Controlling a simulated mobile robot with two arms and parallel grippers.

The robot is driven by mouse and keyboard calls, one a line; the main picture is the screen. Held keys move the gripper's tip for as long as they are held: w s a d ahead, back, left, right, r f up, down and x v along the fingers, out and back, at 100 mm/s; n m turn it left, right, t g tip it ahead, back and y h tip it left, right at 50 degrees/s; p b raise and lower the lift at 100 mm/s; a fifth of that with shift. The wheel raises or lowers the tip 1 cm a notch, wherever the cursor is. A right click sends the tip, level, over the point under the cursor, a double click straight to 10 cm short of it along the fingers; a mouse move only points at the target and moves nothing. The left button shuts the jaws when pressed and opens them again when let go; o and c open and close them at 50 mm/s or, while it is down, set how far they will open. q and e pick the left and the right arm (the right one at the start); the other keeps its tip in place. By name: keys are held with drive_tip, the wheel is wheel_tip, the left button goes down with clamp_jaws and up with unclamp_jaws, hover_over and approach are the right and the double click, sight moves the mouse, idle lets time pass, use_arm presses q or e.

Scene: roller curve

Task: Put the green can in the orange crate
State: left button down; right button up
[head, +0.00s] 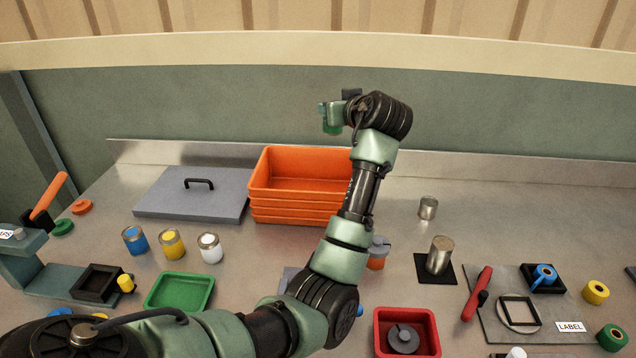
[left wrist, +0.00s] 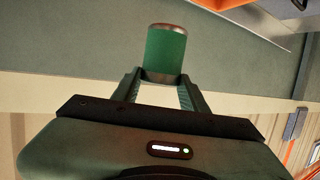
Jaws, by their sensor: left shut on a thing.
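My left gripper (head: 334,110) is raised high in front of the back wall, above and behind the orange crate. In the left wrist view the left gripper (left wrist: 160,85) is shut on the green can (left wrist: 166,54), which has bare metal ends. In the head view only a small part of the green can (head: 332,128) shows at the gripper. The orange crate (head: 285,207) stands at the back of the table, looks like a stack of nested crates, and its visible inside is empty. My left arm hides its right end. My right gripper is not in view.
A grey lid with a black handle (head: 165,200) lies left of the crate. Blue (head: 136,241), yellow (head: 172,244) and white (head: 210,248) cans stand in front of it. A green tray (head: 180,308) and a red tray (head: 433,338) sit nearer. A metal can (head: 428,208) stands right.

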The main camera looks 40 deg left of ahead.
use_arm(q)
wheel_tip(320, 180, down, 18)
drive_tip(key=p, duration=0.3)
drive_tip(key=shift+s+d, duration=0.2)
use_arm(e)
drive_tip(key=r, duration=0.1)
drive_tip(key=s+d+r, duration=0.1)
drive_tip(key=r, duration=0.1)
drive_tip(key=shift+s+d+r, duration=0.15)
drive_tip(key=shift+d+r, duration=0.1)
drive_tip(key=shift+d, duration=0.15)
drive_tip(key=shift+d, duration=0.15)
use_arm(q)
drive_tip(key=shift+f+b, duration=0.65)
drive_tip(key=shift+b, duration=0.05)
drive_tip(key=c, duration=0.8)
unclamp_jaws()
drive_tip(key=shift+o, duration=0.2)
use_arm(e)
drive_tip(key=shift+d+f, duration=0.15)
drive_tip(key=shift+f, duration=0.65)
use_arm(q)
drive_tip(key=shift+r, duration=0.1)
